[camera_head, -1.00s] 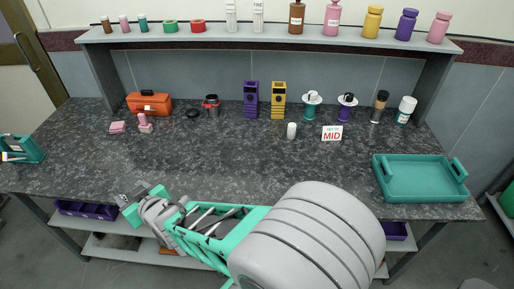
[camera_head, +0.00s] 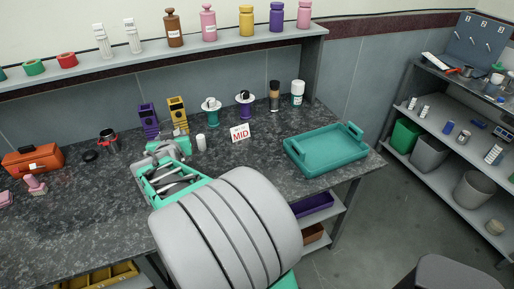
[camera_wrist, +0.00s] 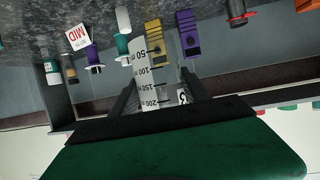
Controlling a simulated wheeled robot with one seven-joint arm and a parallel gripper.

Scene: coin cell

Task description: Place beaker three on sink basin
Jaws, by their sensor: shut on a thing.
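Beaker three (camera_wrist: 150,75) shows in the wrist view as a pale graduated vessel with marks from 50 to 200. A small white label with a dark character (camera_wrist: 183,97) is beside it, partly cut off by my wrist. My gripper (camera_wrist: 160,82) is shut on the beaker, one finger on each side. In the head view my gripper (camera_head: 163,149) is over the dark bench, in front of the purple and yellow holders; the beaker is hard to make out there. I see no sink basin in either view now.
The speckled bench (camera_head: 90,210) holds a purple holder (camera_head: 148,120), a yellow holder (camera_head: 178,112), a white MID sign (camera_head: 240,133) and a teal tray (camera_head: 325,150). A grey shelf rack (camera_head: 440,150) with bins stands at the right. Open floor lies between.

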